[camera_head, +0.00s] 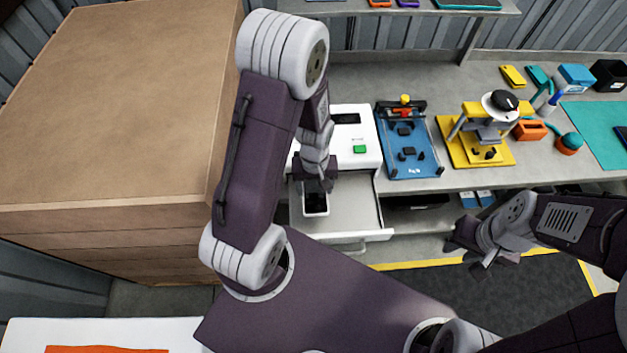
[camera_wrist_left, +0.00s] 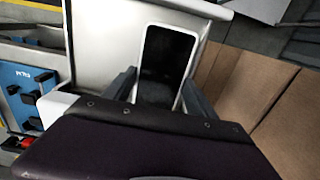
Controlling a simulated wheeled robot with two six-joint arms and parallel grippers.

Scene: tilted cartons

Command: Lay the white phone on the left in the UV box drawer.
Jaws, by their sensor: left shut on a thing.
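The white phone (camera_head: 316,204), with a dark screen, is in my left gripper (camera_head: 317,186), over the left part of the open drawer (camera_head: 355,205) of the UV box (camera_head: 357,137). In the left wrist view the phone (camera_wrist_left: 166,62) lies between the two fingers of the left gripper (camera_wrist_left: 155,88), screen toward the camera, with the drawer (camera_wrist_left: 108,45) around it. I cannot tell whether the phone touches the drawer floor. My right gripper (camera_head: 470,254) is away to the right above the floor mat; its fingers are too unclear to judge.
Stacked cartons (camera_head: 120,100) stand close on the left. A blue fixture board (camera_head: 407,150) and a yellow press (camera_head: 478,140) stand right of the UV box on the bench. The drawer's right part is bare. A dark mat (camera_head: 490,300) lies on the floor.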

